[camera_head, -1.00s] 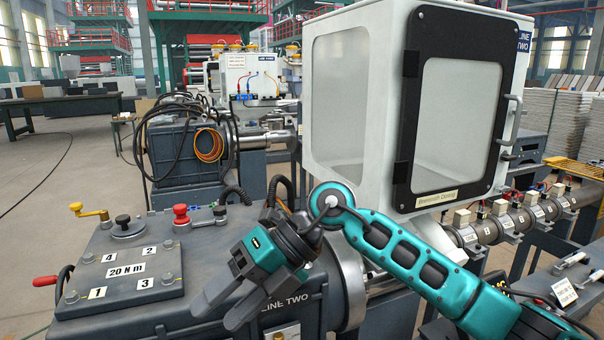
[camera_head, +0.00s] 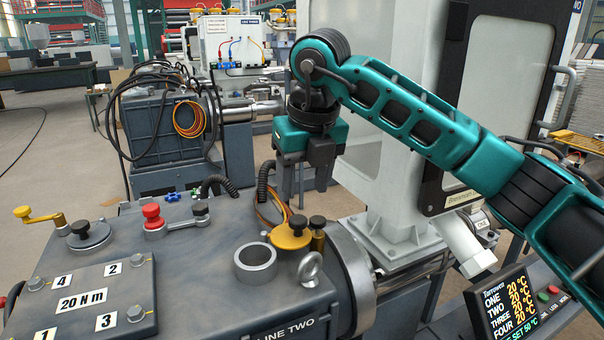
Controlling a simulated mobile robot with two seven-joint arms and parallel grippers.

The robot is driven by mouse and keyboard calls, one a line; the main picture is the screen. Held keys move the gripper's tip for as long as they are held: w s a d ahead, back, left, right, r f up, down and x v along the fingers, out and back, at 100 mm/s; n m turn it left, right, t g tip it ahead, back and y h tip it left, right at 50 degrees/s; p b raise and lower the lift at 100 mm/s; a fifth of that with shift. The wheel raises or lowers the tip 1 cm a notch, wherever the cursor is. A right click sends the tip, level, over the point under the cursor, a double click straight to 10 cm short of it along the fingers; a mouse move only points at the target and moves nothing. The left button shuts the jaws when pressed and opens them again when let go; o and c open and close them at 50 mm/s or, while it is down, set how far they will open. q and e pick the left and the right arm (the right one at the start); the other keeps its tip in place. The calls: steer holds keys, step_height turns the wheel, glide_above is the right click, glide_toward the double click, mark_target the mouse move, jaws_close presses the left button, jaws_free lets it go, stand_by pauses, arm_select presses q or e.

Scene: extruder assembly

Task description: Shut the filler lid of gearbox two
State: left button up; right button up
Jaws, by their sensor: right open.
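Gearbox two (camera_head: 215,305) is the grey housing at the bottom, with LINE TWO on its side. On its top is a short, open grey filler neck (camera_head: 255,266). A yellow lid (camera_head: 290,236) with a black knob sits beside the neck, at its upper right, leaving the neck uncovered. Whether the lid is hinged I cannot tell. My right gripper (camera_head: 304,190) is open and empty, its fingers pointing down above and behind the lid, apart from it in the picture. My left gripper is out of view.
A lifting eye (camera_head: 310,270) and a brass-coloured knob (camera_head: 317,232) stand close to the lid. A red knob (camera_head: 151,216) and a bolted cover plate (camera_head: 95,298) are at the left. The white hopper cabinet (camera_head: 380,170) rises at the right.

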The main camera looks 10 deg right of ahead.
mark_target(298, 218)
steer(key=b+x, duration=0.3)
steer(key=x, duration=0.4)
steer(key=shift+f+b, duration=0.15)
steer(key=shift+b, duration=0.2)
steer(key=shift+w, duration=0.1)
steer(key=shift+c, duration=0.4)
steer(key=c, duration=0.6)
